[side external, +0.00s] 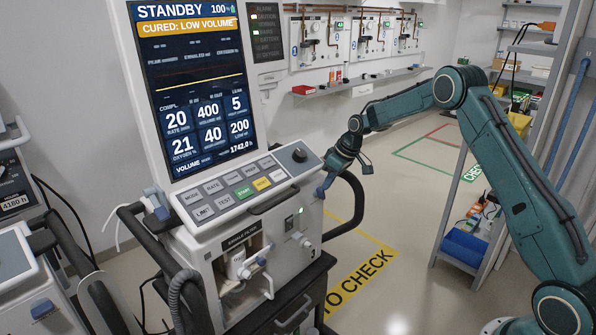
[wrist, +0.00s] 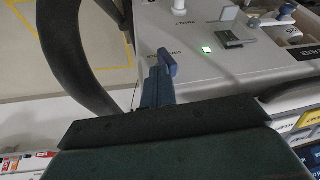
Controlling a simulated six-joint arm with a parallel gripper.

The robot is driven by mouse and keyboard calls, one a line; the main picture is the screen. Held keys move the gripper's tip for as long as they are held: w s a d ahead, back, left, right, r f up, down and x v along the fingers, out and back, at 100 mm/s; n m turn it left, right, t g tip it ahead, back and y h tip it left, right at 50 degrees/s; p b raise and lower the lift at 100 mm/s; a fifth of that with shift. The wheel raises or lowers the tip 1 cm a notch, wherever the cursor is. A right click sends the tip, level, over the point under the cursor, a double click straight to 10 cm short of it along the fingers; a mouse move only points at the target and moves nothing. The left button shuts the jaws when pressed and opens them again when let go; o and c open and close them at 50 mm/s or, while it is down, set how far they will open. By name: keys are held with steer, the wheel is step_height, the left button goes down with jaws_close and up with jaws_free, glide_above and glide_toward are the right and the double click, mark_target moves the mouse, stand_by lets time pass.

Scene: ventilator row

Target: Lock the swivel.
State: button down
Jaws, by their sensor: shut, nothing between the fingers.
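The ventilator (side external: 225,218) stands left of centre, its screen (side external: 195,80) reading STANDBY with a banner CURED: LOW VOLUME. A small blue lever (wrist: 168,62) is on the panel near the ventilator's edge in the wrist view; small lettering beside it is too small to read surely. My gripper (wrist: 157,88) is shut and empty, its tips right at the lever. I cannot tell whether they touch it. In the side view my gripper (side external: 328,180) is at the ventilator's right front corner, and the lever is hard to separate from the fingers.
A black handle loop (wrist: 70,55) curves close beside my gripper. A green lamp (wrist: 206,49) and a grey latch (wrist: 234,38) are on the same panel. Another machine (side external: 40,285) stands at the left. A shelf rack (side external: 463,190) is behind my arm. Open floor (side external: 400,260) lies to the right.

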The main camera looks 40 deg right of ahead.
steer(key=shift+a+r+h, duration=0.1)
steer(key=shift+a+h, duration=0.35)
steer(key=shift+h, duration=0.55)
steer(key=shift+a, duration=0.25)
steer(key=a, duration=0.1)
steer(key=a+f, duration=0.1)
steer(key=a, duration=0.1)
steer(key=shift+s+a, duration=0.1)
steer(key=shift+s, duration=0.1)
stand_by(0.7)
steer(key=shift+s+a+f, duration=0.15)
steer(key=shift+a+f, duration=0.05)
steer(key=shift+f, duration=0.15)
steer(key=shift+r, duration=0.15)
stand_by(0.4)
steer(key=shift+d+r, duration=0.1)
steer(key=shift+r, duration=0.75)
